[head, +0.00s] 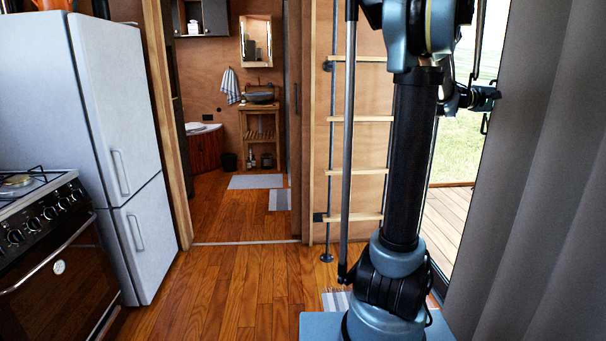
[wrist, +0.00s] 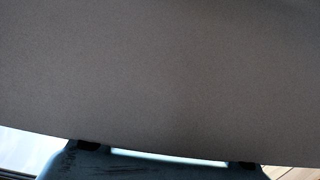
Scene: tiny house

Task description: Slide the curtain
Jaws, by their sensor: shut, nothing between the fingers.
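The grey curtain (head: 545,190) hangs in soft vertical folds along the right side of the head view. In the wrist view a plain grey-brown surface, which looks like the curtain (wrist: 160,75), fills most of the picture close to the camera. My gripper (head: 482,97) is partly hidden behind my arm in the head view, just left of the curtain's near edge. Part of my gripper (wrist: 160,166) shows along the bottom of the wrist view. It is shut and empty. Its fingertips are not clear, and I cannot tell whether it touches the curtain.
A glass opening with a wooden deck (head: 448,228) outside lies behind my arm. A ladder (head: 357,120) stands to its left. A white fridge (head: 105,140) and a stove (head: 55,255) stand at left. The wooden floor (head: 235,285) between is clear.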

